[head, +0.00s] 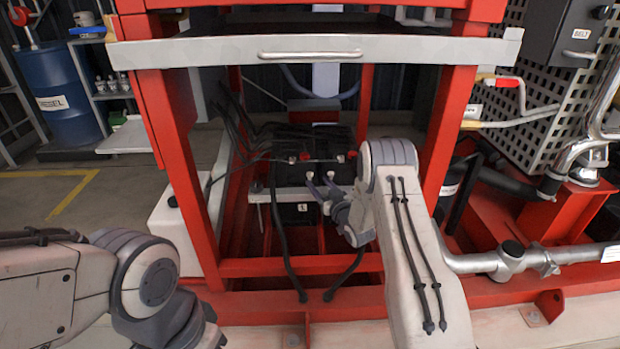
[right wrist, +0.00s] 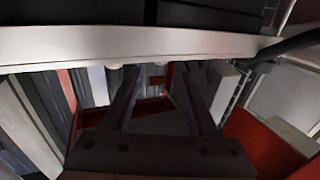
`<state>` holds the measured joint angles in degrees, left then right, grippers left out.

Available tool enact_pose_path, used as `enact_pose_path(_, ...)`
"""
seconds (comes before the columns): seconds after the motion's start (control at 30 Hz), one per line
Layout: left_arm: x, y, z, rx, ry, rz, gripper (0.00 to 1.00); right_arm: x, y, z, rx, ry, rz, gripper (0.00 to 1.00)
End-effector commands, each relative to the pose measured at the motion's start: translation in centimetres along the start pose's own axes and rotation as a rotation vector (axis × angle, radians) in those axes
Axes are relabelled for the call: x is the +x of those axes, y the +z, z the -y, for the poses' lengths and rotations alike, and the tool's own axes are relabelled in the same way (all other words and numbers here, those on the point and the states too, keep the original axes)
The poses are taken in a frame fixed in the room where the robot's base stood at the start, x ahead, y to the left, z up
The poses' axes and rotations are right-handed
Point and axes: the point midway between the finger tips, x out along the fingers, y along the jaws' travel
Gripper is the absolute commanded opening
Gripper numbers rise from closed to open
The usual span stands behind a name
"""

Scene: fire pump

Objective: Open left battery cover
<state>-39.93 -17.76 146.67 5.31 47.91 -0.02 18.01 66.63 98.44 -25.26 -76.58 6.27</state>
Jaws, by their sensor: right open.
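A black battery box labelled L (head: 302,208) sits low inside the red frame, with a dark battery top (head: 285,150) and red terminal caps (head: 305,156) above it. I cannot make out the cover's edges. A pale metal bar (head: 262,196) runs across the box front; in the right wrist view a pale bar (right wrist: 150,45) crosses near the fingertips, with small pale knobs (right wrist: 114,67) under it. My right gripper (head: 320,178) is open at the front of the box, its fingers apart with nothing clearly between them. My left arm shows at lower left; its fingers are out of view.
Red posts (head: 187,165) and a grey top panel with a handle (head: 310,54) frame the opening. Black cables (head: 282,245) hang in front of the battery. A metal pipe (head: 510,260) is at right. A blue diesel drum (head: 58,95) stands at back left.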

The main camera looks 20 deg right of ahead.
Motion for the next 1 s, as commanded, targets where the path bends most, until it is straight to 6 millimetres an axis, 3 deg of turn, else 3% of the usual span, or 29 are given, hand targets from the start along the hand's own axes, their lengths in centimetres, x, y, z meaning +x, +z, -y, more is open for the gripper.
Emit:
enact_pose_path(0.1,0.8,0.1,0.1,0.0,0.0,0.0,0.5,2.5,0.2,0.1,-0.001,-0.001,-0.002,0.59)
enact_pose_path(0.3,1.6,0.1,0.1,0.0,0.0,0.0,0.5,5.5,0.2,0.1,0.0,-0.001,0.0,0.59)
enact_pose_path(0.5,1.8,0.1,0.1,0.0,0.0,0.0,0.5,6.8,0.1,0.0,0.0,0.001,0.002,0.59)
enact_pose_path(0.77,1.8,0.1,0.1,0.0,0.0,0.0,0.5,6.9,0.1,0.0,0.001,0.001,0.003,0.59)
enact_pose_path(0.87,1.8,0.1,0.1,0.0,0.0,0.0,0.5,6.9,0.1,0.0,0.001,0.001,0.003,0.28)
enact_pose_path(0.93,1.8,0.1,0.1,0.0,0.0,0.0,0.5,6.9,0.1,0.0,0.001,0.001,0.003,0.01)
enact_pose_path(1.0,1.8,0.1,0.1,0.0,0.0,0.0,0.5,6.9,0.1,0.0,0.001,0.001,0.003,0.0)
